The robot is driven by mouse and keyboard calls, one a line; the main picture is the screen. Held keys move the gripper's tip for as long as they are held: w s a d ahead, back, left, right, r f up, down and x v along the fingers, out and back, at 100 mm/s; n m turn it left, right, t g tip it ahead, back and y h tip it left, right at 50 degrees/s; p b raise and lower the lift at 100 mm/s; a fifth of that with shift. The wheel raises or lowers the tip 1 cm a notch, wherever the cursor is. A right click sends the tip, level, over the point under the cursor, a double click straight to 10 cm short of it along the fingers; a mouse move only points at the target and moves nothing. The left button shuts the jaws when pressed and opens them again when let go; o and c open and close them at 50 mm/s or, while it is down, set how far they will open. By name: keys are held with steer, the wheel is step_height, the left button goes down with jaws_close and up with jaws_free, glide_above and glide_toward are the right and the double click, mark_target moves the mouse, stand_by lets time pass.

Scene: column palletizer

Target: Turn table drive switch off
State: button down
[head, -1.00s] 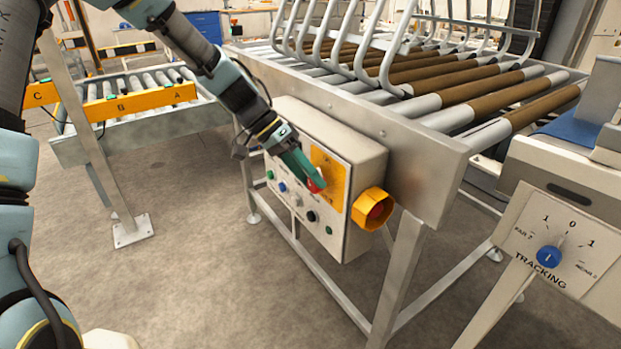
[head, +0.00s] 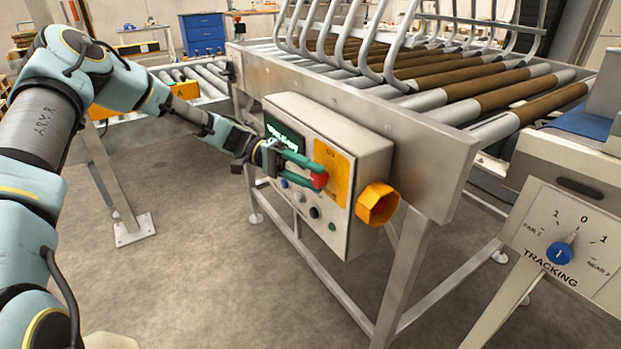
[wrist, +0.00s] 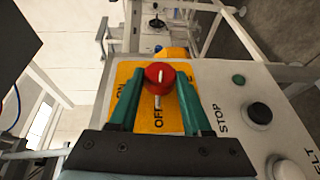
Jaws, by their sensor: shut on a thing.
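The table drive switch is a red knob (head: 320,180) on a yellow plate (head: 333,172) on the front of a grey control box. It also shows in the wrist view (wrist: 159,74), with a white line on it. There the yellow plate reads ON at left and OFF just below the knob. My gripper (head: 305,170) reaches in from the left with its green fingers at the knob. In the wrist view my gripper (wrist: 160,82) has one finger on each side of the knob and is shut on it. The fingers partly cover the plate.
The control box (head: 365,150) has several buttons and a green-lit screen (head: 285,135). A yellow hood (head: 377,204) juts from its right end. The roller table (head: 430,190) rises behind. A tracking panel with a blue knob (head: 559,253) stands at right. Open floor lies in front.

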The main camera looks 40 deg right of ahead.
steer(key=shift+f+n+g, duration=0.15)
steer(key=shift+n+g, duration=0.15)
steer(key=shift+g, duration=0.3)
steer(key=shift+c, duration=1.7)
jaws_free()
steer(key=shift+w, duration=0.1)
steer(key=b+v, duration=0.3)
steer(key=v, duration=0.7)
steer(key=shift+w+a, duration=0.25)
